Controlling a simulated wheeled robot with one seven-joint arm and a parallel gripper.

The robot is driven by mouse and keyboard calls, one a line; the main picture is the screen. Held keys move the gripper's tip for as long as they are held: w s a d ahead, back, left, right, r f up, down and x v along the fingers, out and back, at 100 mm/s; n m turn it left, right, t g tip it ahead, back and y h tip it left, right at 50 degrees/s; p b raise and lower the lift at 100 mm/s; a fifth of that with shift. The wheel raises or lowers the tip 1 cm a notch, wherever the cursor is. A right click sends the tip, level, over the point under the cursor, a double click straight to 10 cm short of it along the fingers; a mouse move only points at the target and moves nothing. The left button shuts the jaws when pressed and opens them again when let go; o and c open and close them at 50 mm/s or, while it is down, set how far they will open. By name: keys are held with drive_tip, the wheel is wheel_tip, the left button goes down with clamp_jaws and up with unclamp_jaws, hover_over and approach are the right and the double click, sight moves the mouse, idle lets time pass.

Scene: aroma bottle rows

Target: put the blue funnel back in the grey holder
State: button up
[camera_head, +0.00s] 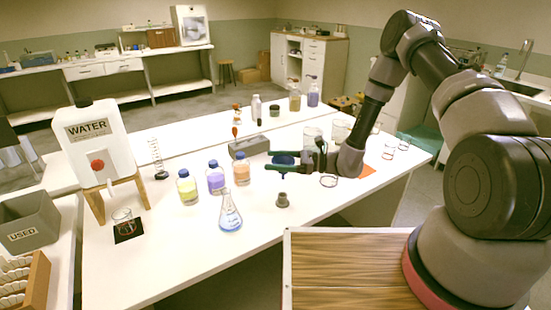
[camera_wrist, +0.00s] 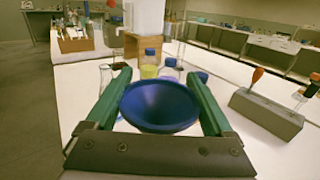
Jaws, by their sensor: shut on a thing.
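The blue funnel (camera_wrist: 160,105) is between the two green fingers of my gripper (camera_wrist: 158,92), its wide mouth showing in the wrist view. In the head view the funnel (camera_head: 283,159) is partly hidden by my gripper (camera_head: 282,160), held above the white table. A small grey cup-like holder (camera_head: 282,201) stands on the table in front of the gripper, apart from the funnel. A long grey block (camera_head: 250,147) lies behind and left of the gripper; it also shows at the right of the wrist view (camera_wrist: 268,118). Which grey piece is the funnel's holder is not certain.
Yellow (camera_head: 188,190), purple (camera_head: 215,180) and orange (camera_head: 241,172) bottles stand left of the gripper. A flask of blue liquid (camera_head: 230,215) stands left of the small grey cup. A water tank (camera_head: 98,140) is at far left. Glass beakers (camera_head: 390,148) stand right.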

drive_tip(key=shift+f, duration=2.45)
drive_tip(key=shift+f, duration=2.45)
drive_tip(key=o, duration=1)
drive_tip(key=shift+o, duration=0.2)
drive_tip(key=d, duration=1)
drive_tip(key=shift+s+d, duration=0.35)
